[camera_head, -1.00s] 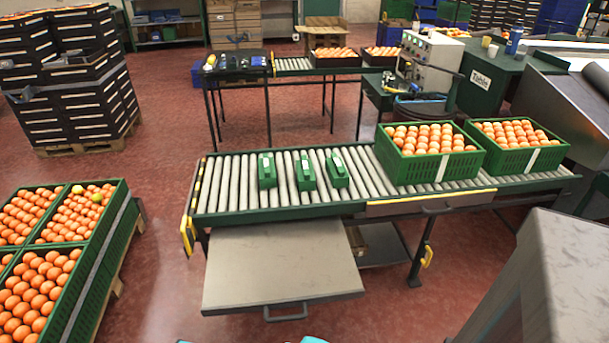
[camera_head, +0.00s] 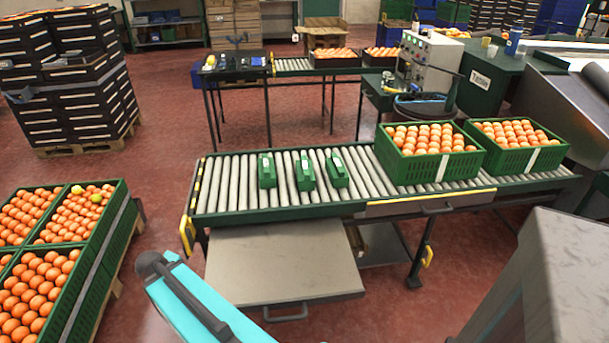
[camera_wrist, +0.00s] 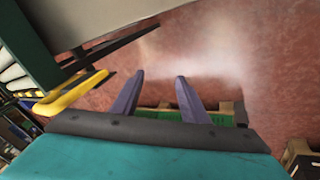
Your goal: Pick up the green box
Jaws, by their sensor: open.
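Three small green boxes stand in a row on the roller conveyor (camera_head: 228,190) in the head view: a left one (camera_head: 267,171), a middle one (camera_head: 305,171) and a right one (camera_head: 337,168). They stand apart from each other. None of them can be made out in the wrist view. My gripper (camera_wrist: 158,84) shows in the wrist view with its two purple fingers apart and nothing between them. It points over the red floor, beside the conveyor's yellow end bracket (camera_wrist: 70,94). The head view shows my cyan arm at the lower left, in front of the conveyor.
Two green crates of oranges, a left one (camera_head: 428,172) and a right one (camera_head: 520,160), stand on the conveyor's right half. Orange crates (camera_head: 95,255) are at the left. A grey panel (camera_head: 280,268) juts out below the conveyor. Red floor lies between crates and conveyor.

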